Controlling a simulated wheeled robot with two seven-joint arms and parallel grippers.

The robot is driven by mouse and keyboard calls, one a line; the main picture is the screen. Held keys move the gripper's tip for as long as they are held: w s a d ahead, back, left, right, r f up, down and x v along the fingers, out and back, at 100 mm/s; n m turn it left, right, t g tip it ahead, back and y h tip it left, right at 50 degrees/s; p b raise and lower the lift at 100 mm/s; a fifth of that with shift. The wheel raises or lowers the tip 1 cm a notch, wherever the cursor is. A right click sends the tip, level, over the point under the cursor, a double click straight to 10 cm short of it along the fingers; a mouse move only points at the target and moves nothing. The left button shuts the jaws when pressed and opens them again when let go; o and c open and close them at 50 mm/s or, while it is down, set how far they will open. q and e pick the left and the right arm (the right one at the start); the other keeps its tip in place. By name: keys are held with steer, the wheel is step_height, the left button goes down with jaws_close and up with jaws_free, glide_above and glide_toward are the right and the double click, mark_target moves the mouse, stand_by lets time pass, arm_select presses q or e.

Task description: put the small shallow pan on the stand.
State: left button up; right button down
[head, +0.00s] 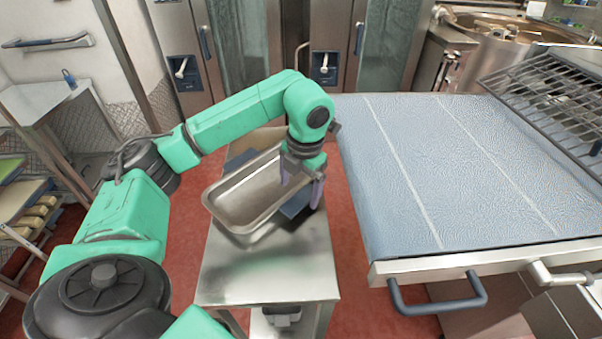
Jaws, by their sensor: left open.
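The small shallow pan (236,197) is a grey steel rectangular tray at the centre left of the head view. It looks tilted, over a steel-topped stand (265,283). My left gripper (301,186) points down at the pan's right end, with its purple fingers apart. One finger shows over the pan's inside and the other to the right of it. I cannot tell whether either finger touches the pan. The gripper hides part of the pan's far right corner. My right gripper is not in view.
A dark blue flat thing (297,207) shows beneath the pan's right side. The stand's front top is bare. Red floor lies between.

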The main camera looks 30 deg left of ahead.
arm_select(q)
steer(key=shift+d+r+b, duration=0.2)
steer(key=shift+r+b, duration=0.1)
steer(key=shift+r, duration=0.85)
steer(key=r, duration=0.2)
steer(key=r+p, duration=0.1)
steer(key=r, duration=0.1)
steer(key=r+p, duration=0.1)
steer(key=shift+s+d+r, duration=0.15)
steer(key=shift+d+r, duration=0.1)
steer(key=shift+r, duration=0.15)
steer(key=shift+f, duration=0.1)
